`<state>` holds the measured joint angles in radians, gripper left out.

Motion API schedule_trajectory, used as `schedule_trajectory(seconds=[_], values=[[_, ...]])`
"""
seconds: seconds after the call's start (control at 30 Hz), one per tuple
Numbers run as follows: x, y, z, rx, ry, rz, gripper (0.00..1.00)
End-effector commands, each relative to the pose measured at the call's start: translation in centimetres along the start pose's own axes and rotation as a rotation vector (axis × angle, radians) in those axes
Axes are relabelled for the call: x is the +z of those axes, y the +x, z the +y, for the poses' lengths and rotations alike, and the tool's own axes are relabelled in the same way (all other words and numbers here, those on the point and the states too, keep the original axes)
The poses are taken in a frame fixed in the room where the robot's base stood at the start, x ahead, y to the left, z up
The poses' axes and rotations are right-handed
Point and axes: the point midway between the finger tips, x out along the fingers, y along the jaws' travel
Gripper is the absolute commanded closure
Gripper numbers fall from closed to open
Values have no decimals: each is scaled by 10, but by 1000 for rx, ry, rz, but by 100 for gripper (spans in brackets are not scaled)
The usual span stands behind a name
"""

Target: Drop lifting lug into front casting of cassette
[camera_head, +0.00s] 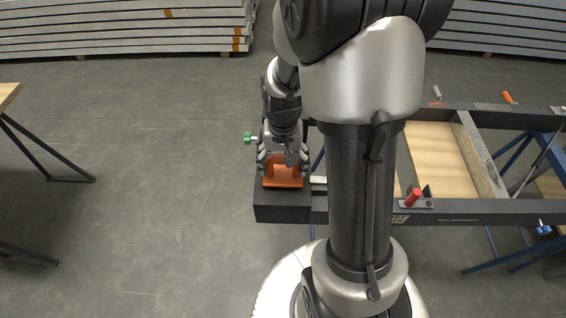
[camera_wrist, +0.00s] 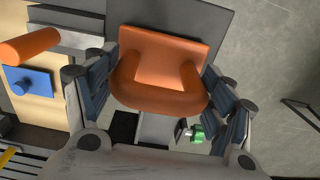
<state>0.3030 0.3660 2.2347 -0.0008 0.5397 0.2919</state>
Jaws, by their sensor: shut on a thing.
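My gripper (camera_head: 284,158) is shut on the orange lifting lug (camera_head: 283,181). In the wrist view the lug's loop (camera_wrist: 160,98) sits between the two blue-padded fingers of my gripper (camera_wrist: 160,88), with its flat plate (camera_wrist: 165,42) beyond. The black casting block (camera_head: 283,212) at the left end of the cassette frame is directly below the lug. Its dark surface also shows in the wrist view (camera_wrist: 222,22). I cannot tell whether the lug touches the casting. The casting's opening is hidden.
The dark cassette frame (camera_head: 480,212) extends right on blue trestles, with wooden panels (camera_head: 440,160) inside. A red handle (camera_head: 412,197) stands on the front beam. A green-ended part (camera_head: 248,138) is left of my wrist. A wooden table (camera_head: 8,95) stands far left. Floor between is clear.

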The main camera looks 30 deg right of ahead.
Motion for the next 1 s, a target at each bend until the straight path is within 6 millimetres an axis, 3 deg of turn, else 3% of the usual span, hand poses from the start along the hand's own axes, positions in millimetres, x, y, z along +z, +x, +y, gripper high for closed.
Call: schedule_trajectory(seconds=[1.0], values=[[-1, 12, 0, -1, 0, 3, 72]])
